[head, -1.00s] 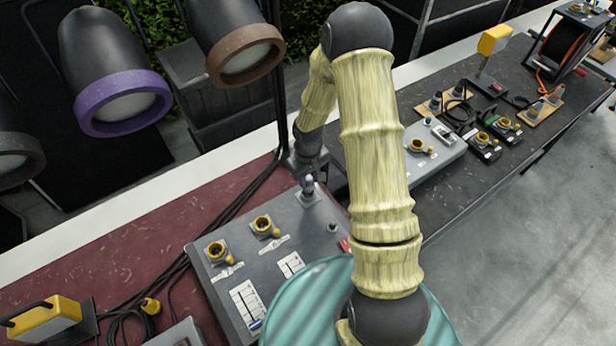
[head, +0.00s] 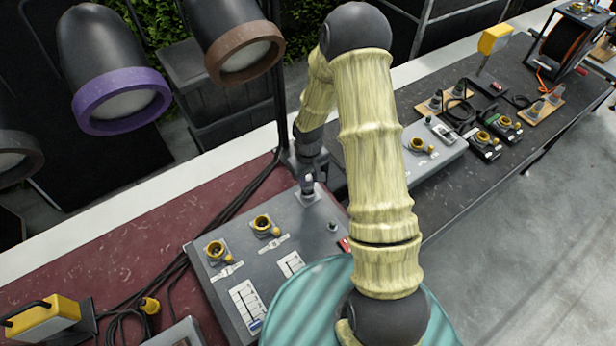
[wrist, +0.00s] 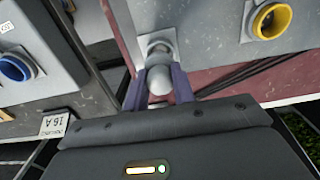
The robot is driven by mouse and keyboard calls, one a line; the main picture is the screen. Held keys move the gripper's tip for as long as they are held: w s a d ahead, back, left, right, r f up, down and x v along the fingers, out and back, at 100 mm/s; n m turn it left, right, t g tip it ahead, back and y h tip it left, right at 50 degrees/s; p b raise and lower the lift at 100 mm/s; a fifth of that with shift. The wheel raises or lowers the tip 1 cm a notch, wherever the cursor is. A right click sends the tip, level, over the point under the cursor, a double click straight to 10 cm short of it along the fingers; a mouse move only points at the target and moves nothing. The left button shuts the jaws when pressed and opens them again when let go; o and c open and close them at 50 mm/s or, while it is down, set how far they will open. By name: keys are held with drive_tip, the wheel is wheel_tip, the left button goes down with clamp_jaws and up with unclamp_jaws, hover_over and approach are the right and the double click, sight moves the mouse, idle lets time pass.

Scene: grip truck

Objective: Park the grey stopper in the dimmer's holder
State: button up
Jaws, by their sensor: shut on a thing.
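The dimmer is a dark grey box (head: 262,262) with two yellow-rimmed sockets and white slider panels, on the maroon table top. My gripper (head: 308,184) is at its upper right corner, over a small pale plate that carries the holder. In the wrist view the purple-grey fingers are shut on the grey stopper (wrist: 158,80), whose rounded end shows between them. The holder's pale plate (wrist: 158,36) shows just past it. The stopper's far end is hidden, so I cannot tell how far it sits in the holder.
A lighter grey box (head: 436,150) with one yellow socket stands to the right, beyond my arm. A blue-rimmed socket (wrist: 16,67) shows left in the wrist view. Black cables (head: 215,232) run behind the dimmer. Large lamps (head: 122,98) hang at the back left.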

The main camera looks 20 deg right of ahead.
sight(308, 184)
drive_tip(key=shift+f+b, duration=1.35)
drive_tip(key=shift+f, duration=0.3)
idle(0.7)
drive_tip(key=o, duration=1.4)
drive_tip(key=shift+r, duration=0.1)
drive_tip(key=shift+r+p, duration=1.95)
drive_tip(key=shift+r, duration=0.5)
